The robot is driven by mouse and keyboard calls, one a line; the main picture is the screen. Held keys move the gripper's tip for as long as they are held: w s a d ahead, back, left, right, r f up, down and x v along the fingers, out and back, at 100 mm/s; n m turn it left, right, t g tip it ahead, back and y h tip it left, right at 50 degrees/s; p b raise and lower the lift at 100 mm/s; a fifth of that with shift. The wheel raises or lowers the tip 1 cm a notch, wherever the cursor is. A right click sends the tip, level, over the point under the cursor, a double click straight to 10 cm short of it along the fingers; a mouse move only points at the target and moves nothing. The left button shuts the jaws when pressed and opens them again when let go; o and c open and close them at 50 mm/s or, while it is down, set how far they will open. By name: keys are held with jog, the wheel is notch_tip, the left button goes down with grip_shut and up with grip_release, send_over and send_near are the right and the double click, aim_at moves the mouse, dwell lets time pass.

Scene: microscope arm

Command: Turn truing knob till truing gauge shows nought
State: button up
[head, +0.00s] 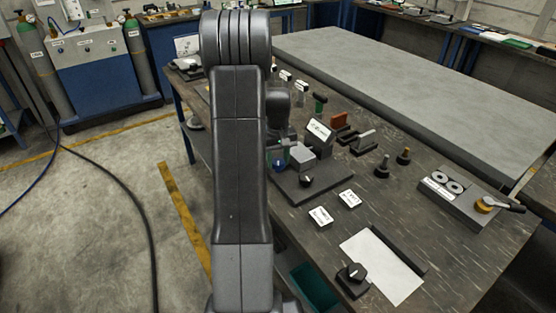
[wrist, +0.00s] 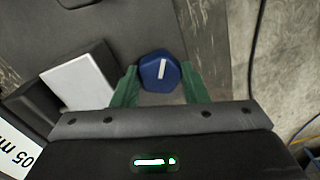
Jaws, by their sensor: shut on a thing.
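A blue knob (wrist: 157,76) with a white pointer line stands on a dark plate (wrist: 190,20) in the wrist view. The green fingers of my gripper (wrist: 161,84) are shut on its two sides. In the head view my arm hides most of the gripper, and a little of the blue knob (head: 278,163) shows beside the arm. A gauge with a white display (head: 319,129) stands on the same plate; its reading is too small to tell. Part of a display, "05 m", shows at the lower left of the wrist view (wrist: 15,150).
A black knob (head: 306,181) sits at the plate's front. Two white labels (head: 321,215) lie before it. A white sheet (head: 383,267), another black knob (head: 351,273) and a fixture with a yellow part (head: 484,204) are to the right. Several small blocks stand behind.

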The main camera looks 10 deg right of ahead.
aim_at(278, 161)
jog(key=shift+n, duration=1.6)
jog(key=o, duration=1)
notch_tip(278, 161, up, 14)
jog(key=shift+f, duration=0.1)
notch_tip(278, 161, down, 14)
jog(key=shift+r, duration=0.1)
